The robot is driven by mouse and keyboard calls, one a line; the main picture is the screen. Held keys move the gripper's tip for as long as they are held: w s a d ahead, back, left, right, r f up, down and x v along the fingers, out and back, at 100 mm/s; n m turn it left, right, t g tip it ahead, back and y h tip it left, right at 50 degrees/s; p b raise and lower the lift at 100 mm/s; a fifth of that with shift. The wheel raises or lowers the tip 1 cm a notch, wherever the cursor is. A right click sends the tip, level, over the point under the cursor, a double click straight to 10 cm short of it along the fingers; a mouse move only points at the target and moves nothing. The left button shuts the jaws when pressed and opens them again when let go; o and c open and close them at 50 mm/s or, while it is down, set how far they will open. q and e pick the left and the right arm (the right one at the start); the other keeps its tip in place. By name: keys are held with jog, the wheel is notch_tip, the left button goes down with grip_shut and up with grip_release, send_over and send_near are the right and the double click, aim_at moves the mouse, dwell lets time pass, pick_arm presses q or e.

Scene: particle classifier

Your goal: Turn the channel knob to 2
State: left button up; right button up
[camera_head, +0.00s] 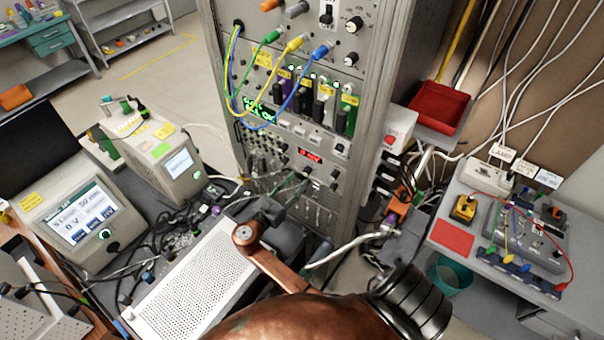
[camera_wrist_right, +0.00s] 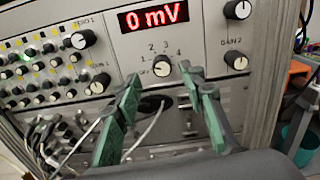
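The channel knob (camera_wrist_right: 161,68) is a small dark knob with a pale cap on the grey rack panel in the right wrist view. Marks from OFF through 1, 2, 3 and 4 run around it. I cannot tell surely which mark its pointer faces. My right gripper (camera_head: 294,188) is at the rack front in the head view. In the wrist view its two green-padded fingers are spread wide, one on each side of the knob, with a gap to it and nothing held. In the head view the knob is hidden or too small to make out. My left gripper is out of view.
A red display (camera_wrist_right: 153,18) above the knob reads 0 mV. A GAIN 2 knob (camera_wrist_right: 236,61) sits to the right and other knobs to the left. Cables hang below. A white perforated box (camera_head: 190,285) stands left of my right arm.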

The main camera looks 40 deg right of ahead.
aim_at(305, 173)
jog(key=x, duration=0.4)
jog(key=shift+s, duration=0.15)
jog(key=shift+d, duration=0.5)
jog(key=c, duration=0.6)
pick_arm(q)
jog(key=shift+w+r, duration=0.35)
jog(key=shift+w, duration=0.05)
pick_arm(e)
grip_shut()
